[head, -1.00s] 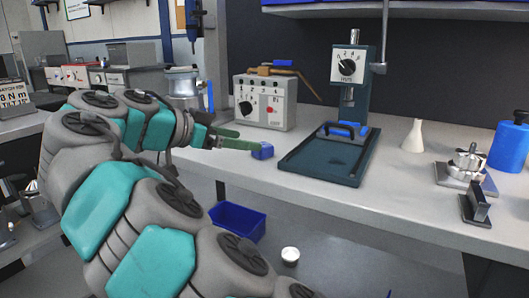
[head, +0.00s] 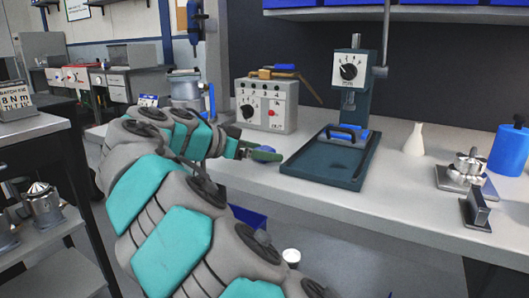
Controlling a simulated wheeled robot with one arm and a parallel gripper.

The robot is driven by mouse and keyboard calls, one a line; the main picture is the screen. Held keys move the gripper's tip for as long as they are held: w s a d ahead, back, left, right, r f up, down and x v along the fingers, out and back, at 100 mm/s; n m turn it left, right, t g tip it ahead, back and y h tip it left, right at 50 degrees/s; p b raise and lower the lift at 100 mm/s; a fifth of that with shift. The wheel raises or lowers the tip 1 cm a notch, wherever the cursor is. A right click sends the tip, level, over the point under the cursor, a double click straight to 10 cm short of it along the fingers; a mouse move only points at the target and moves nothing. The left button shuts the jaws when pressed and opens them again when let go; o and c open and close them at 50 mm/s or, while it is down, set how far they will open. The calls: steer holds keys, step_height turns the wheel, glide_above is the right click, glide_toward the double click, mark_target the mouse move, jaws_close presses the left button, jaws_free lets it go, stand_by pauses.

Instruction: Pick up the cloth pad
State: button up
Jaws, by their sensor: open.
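The dark tray (head: 310,173) with a black-handled blue item (head: 347,133) stands just right of my gripper. A grey control box (head: 266,105) is behind it. A white flask (head: 415,139), metal fixtures (head: 466,170) and a blue bottle (head: 509,150) stand further right.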

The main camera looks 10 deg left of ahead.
steer(key=shift+w+d+f, duration=0.15)
steer(key=shift+w+d, duration=0.05)
steer(key=shift+w, duration=0.05)
steer(key=shift+c, duration=0.4)
jaws_close()
